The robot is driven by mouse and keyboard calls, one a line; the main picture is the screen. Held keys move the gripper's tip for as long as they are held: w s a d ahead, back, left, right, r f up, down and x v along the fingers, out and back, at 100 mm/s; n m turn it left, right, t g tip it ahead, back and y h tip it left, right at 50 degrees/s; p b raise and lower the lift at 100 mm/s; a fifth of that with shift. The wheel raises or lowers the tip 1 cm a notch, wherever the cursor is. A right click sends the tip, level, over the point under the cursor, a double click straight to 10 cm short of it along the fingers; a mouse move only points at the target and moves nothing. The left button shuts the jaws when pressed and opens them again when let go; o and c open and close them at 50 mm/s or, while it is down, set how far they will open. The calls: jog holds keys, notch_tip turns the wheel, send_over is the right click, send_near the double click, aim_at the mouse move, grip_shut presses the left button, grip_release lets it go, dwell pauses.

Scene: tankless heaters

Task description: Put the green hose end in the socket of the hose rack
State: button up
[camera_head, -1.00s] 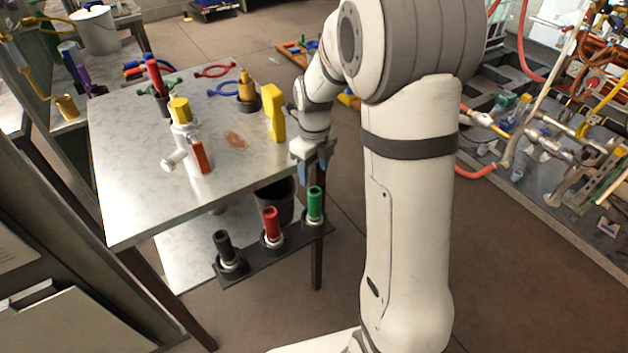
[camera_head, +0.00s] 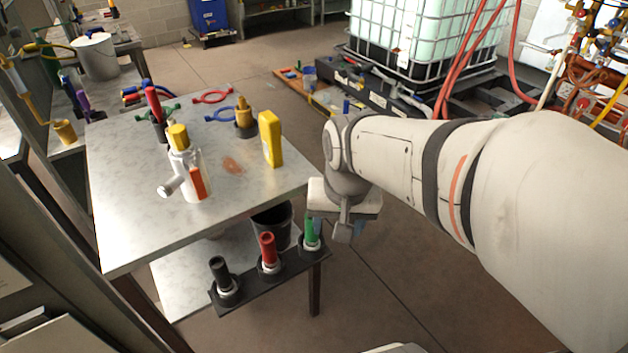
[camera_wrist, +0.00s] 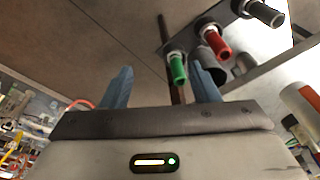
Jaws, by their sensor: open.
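The hose rack (camera_head: 248,290) is a dark bar along the table's front edge, with several round sockets. The green hose end (camera_head: 310,230) stands upright in the right-hand socket; a pale ring shows at its base. It also shows in the wrist view (camera_wrist: 178,70), pointing toward me, between my fingers in the picture but seemingly beyond their tips. My gripper (camera_head: 331,226) is open and empty beside the green hose end, just to its right. In the wrist view both blue fingers (camera_wrist: 164,78) stand apart. Contact cannot be told.
A red hose end (camera_head: 267,250) and a black hose end (camera_head: 220,272) stand in the rack's other sockets. A dark bucket (camera_head: 272,222) is behind the rack. The table (camera_head: 125,215) holds a white bottle (camera_head: 189,165) and a yellow block (camera_head: 270,138). Open floor lies right of the rack.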

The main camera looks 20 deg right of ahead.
jog(key=s+n, duration=0.2)
jog(key=n, duration=0.1)
jog(key=shift+s+a, duration=0.2)
jog(key=shift+a, duration=0.1)
jog(key=shift+r, duration=0.1)
notch_tip(320, 180, up, 6)
jog(key=p, duration=0.6)
jog(key=shift+t, duration=0.3)
jog(key=shift+r, duration=0.1)
